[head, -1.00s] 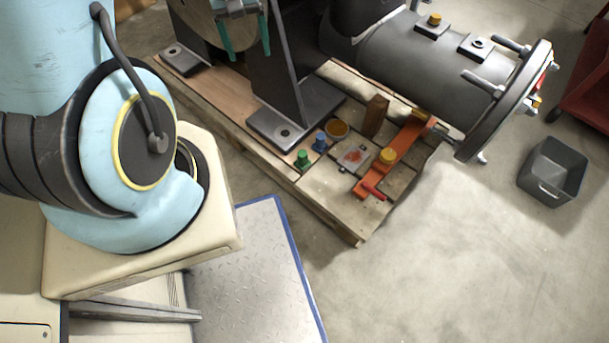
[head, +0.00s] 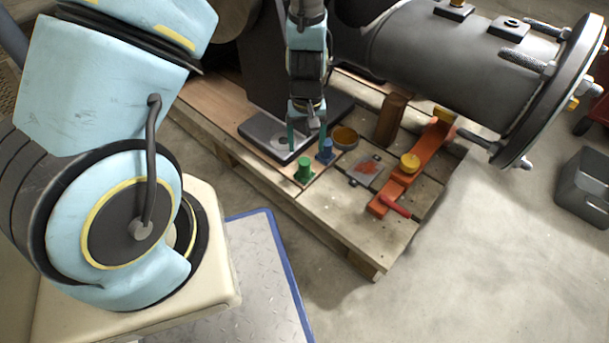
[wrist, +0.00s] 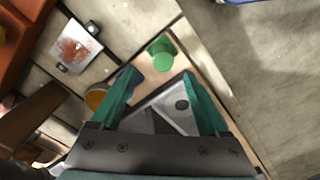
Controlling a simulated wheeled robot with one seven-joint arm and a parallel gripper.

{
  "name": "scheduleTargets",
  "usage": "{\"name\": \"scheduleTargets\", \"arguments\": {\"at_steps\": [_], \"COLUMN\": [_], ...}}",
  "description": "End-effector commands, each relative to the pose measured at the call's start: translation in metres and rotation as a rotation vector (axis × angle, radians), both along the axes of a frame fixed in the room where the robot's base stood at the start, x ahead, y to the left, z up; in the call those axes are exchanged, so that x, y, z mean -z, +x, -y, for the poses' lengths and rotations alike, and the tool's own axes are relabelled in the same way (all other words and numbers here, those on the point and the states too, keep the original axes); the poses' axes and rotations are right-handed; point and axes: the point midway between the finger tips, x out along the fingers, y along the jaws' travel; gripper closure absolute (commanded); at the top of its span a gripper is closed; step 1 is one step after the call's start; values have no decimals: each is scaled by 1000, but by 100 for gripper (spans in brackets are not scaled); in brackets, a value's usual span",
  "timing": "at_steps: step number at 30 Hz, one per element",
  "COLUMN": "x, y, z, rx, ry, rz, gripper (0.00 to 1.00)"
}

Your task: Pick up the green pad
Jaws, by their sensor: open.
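The green pad (head: 304,169) is a small green cylinder with a wider base, upright on the wooden pallet near its front edge. In the wrist view the green pad (wrist: 162,53) lies ahead of the fingertips, between their lines. My gripper (head: 307,143) is open and empty, fingers pointing down, just behind and above the pad in the head view. In the wrist view my gripper (wrist: 160,75) shows two teal fingers spread apart, with nothing between the tips. Neither finger visibly touches the pad.
A blue pad (head: 325,151) stands close to the green one and is partly hidden by a finger in the wrist view. A bowl of orange-brown content (head: 344,138), a grey plate (head: 364,169) and an orange bracket (head: 420,160) are nearby. A dark metal foot (head: 270,135) lies behind.

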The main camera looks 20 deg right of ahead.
Motion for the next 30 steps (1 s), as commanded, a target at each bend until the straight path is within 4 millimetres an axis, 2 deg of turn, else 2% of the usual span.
{"name": "scheduleTargets", "arguments": {"at_steps": [1,4,11,21,29,30], "x": [13,29,44,89,90,90], "y": [0,0,0,1,1,1], "z": [-1,-1,-1,-5,-5,-5], "rx": [-1,-1,-1,0,0,0], "ry": [2,1,0,0,0,0], "rz": [-3,-1,0,-1,0,0], "gripper": [22,22,22,22,22,25]}}
